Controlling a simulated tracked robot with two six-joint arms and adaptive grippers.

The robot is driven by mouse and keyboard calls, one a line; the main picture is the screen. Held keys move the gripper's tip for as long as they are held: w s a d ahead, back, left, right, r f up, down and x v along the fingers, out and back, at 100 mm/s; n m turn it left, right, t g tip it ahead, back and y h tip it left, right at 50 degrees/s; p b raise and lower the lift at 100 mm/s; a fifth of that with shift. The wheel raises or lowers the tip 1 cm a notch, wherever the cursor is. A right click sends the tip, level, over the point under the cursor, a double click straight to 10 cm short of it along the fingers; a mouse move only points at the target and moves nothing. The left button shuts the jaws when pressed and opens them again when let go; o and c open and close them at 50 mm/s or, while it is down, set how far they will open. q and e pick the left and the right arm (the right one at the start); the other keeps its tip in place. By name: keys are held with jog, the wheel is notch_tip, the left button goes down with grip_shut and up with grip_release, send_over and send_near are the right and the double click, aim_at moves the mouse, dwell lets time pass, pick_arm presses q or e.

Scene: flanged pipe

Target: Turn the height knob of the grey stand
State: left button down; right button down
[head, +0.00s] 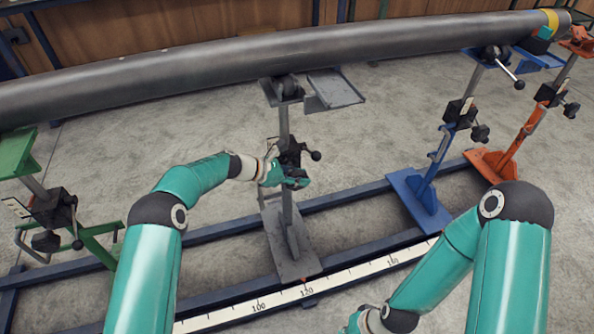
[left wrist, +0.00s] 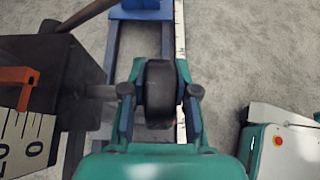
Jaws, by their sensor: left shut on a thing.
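The grey stand (head: 286,215) is upright in the middle of the head view, its foot on the blue rail frame and its head under the pipe. My left gripper (head: 296,181) is at the dark clamp block on its post. In the left wrist view the black height knob (left wrist: 159,82) sits on a short shaft from the dark block (left wrist: 72,75). My left gripper's fingers (left wrist: 160,105) are shut on the knob, one on each side. In the head view the gripper mostly hides the knob. My right gripper (head: 353,324) is partly visible at the bottom edge, its fingers unclear.
The long grey pipe (head: 200,68) spans the stands. A green stand (head: 45,205) is at the left, a blue stand (head: 425,190) and an orange stand (head: 515,140) at the right. A white scale strip (head: 275,293) lies along the front rail (head: 350,197).

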pick_arm(q)
jog(key=shift+d+y+p, duration=0.25)
jog(key=shift+y+p, duration=0.15)
jog(key=c, duration=0.9)
grip_release()
jog(key=shift+f, duration=0.1)
jog(key=shift+a, duration=0.1)
jog(key=shift+a, duration=0.1)
jog(key=v, duration=1.1)
jog(key=shift+a+r, duration=0.3)
